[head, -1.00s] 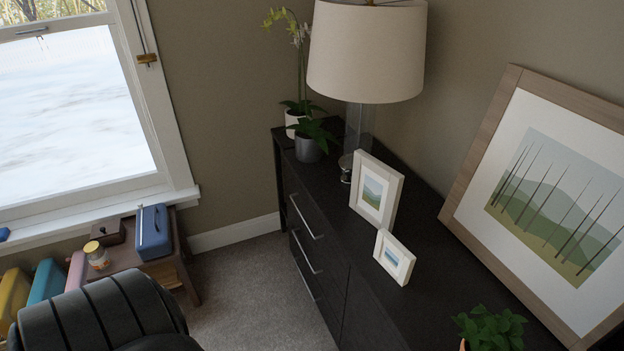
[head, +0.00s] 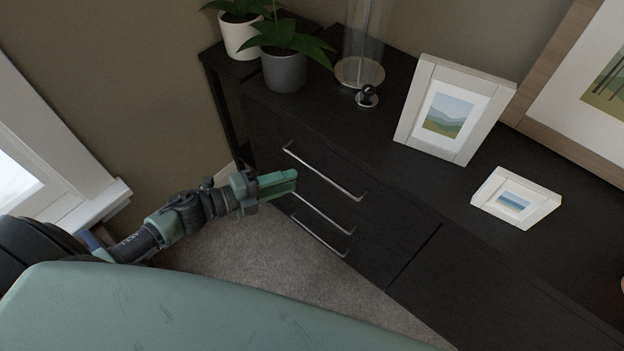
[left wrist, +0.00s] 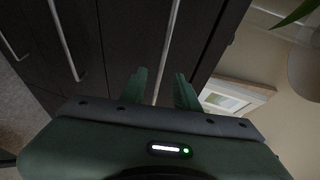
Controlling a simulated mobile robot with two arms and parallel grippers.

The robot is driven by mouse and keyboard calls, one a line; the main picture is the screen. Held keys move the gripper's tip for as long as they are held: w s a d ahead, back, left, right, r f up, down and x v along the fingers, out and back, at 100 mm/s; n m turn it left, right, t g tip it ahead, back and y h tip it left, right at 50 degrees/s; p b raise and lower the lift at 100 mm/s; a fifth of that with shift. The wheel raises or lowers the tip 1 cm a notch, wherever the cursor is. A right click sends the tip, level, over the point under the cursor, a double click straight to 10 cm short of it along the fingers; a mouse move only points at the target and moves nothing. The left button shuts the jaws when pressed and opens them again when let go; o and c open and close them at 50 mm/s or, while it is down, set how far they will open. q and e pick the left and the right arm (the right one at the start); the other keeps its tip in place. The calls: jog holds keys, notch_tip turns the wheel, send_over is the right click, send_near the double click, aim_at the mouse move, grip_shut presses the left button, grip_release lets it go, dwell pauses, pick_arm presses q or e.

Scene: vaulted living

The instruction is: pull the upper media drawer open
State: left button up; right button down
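The dark media cabinet has a column of drawers with long silver bar handles. The upper media drawer's handle (head: 325,172) is the highest bar in the head view, and its drawer looks closed. My left gripper (head: 292,183) is in front of the drawers, just left of and below that handle's near-left part. In the left wrist view my left gripper (left wrist: 161,88) is open, its two green fingers apart. The upper handle (left wrist: 170,45) runs down the picture between them; whether they touch it I cannot tell. My right gripper is out of view.
Two lower handles (head: 320,212) (head: 318,238) sit below the upper one. On the cabinet top (head: 425,195) stand potted plants (head: 284,72), a glass lamp base (head: 362,45) and small white picture frames (head: 455,108). Carpet (head: 235,250) lies clear in front.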

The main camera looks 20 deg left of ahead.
pick_arm(q)
jog(key=x, duration=0.7)
jog(key=shift+w+r, duration=0.15)
jog(key=shift+w, duration=0.15)
grip_shut()
jog(key=shift+a, duration=0.1)
dwell(1.0)
